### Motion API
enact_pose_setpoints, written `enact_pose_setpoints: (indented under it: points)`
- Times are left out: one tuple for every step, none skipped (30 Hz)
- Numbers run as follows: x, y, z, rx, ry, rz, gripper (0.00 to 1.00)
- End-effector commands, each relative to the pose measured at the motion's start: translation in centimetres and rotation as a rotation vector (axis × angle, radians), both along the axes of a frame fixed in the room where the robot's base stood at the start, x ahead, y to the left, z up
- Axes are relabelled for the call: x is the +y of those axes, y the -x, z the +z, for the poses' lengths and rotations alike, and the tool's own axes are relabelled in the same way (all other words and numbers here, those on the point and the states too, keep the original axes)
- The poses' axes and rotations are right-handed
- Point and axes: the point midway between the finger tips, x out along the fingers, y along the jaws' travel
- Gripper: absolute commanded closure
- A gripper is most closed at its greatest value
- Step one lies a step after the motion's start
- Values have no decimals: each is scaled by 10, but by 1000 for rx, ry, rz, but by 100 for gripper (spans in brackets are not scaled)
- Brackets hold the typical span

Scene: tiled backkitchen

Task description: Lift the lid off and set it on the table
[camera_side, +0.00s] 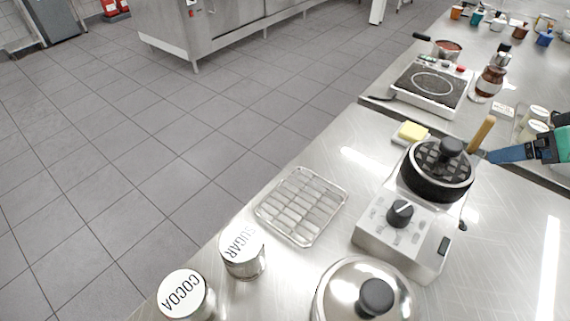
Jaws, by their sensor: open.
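A second, shiny silver lid (341,288) with a black knob (375,297) is at the bottom edge, partly cut off.
A wire rack (301,205) lies left of the appliance, with sugar (243,251) and cocoa (185,295) tins nearer the front. A yellow sponge (411,132), wooden handle (482,132), hotplate (432,86) and brown jar (489,82) stand behind. Bare steel table (515,245) shows at right.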

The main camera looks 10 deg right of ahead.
Motion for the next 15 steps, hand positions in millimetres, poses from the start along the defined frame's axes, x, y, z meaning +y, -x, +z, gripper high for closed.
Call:
enact_pose_setpoints:
  points:
    - [0, 0, 0, 0, 0, 0, 21]
    - [0, 0, 0, 0, 0, 0, 21]
    - [0, 0, 0, 0, 0, 0, 21]
    - [0, 0, 0, 1, 0, 0, 21]
    - [1, -1, 0, 3, -1, 1, 21]
    - [2, -2, 1, 11, -2, 3, 21]
    - [4, -4, 3, 19, -4, 5, 21]
    - [6, -7, 4, 31, -5, 7, 21]
    - [11, -11, 5, 51, -8, 9, 21]
    - [14, -14, 7, 68, -9, 11, 21]
    - [18, -18, 8, 86, -10, 12, 21]
    - [23, -23, 9, 111, -10, 12, 21]
    - [27, -27, 9, 129, -10, 13, 21]
    - [31, -31, 9, 146, -10, 12, 21]
    - [36, -35, 9, 167, -8, 12, 21]
